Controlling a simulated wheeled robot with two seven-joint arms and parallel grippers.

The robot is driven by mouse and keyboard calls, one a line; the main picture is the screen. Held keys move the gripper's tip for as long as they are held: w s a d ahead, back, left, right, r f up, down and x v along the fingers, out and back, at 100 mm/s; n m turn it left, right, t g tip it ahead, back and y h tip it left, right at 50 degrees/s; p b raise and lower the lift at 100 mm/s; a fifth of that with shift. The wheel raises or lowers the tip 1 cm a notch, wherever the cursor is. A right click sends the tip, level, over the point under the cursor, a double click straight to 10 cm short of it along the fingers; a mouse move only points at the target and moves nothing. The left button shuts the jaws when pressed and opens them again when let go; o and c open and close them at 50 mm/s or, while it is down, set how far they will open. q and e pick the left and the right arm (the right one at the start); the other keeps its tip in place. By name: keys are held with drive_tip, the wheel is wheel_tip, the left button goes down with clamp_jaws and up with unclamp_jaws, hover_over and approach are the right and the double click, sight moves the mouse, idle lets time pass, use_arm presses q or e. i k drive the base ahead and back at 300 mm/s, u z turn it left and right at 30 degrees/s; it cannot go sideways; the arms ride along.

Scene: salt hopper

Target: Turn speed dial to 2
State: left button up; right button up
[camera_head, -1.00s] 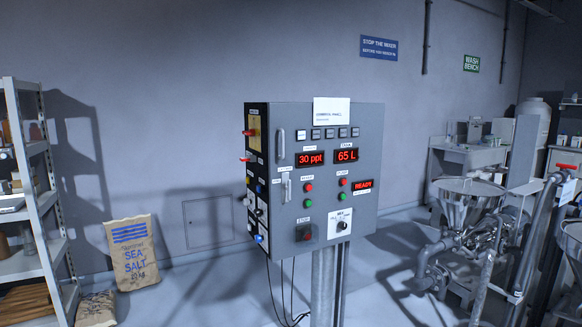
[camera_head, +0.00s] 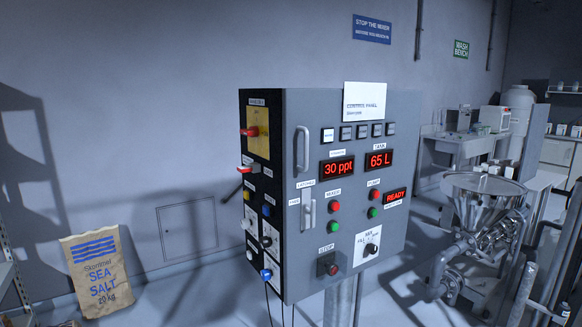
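The grey control panel (camera_head: 350,170) stands on a post in the middle of the view. On its front face, a black rotary knob (camera_head: 371,249) sits on a white plate at the lower right. On its narrow left side, small dark dials on white plates (camera_head: 266,238) sit low down. The labels are too small to read, so I cannot tell which one is the speed dial or where it points. Neither of my grippers is in view.
The panel front has displays reading 30 ppt (camera_head: 337,167), 65 L and READY, red and green buttons, and a handle (camera_head: 302,150). A red switch (camera_head: 249,131) sticks out of the side. A sea salt sack (camera_head: 97,272) stands left; a steel hopper (camera_head: 483,197) stands right.

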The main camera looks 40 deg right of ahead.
sight(264, 242)
drive_tip(key=z, duration=0.6)
drive_tip(key=i, duration=0.95)
drive_tip(key=z, duration=0.9)
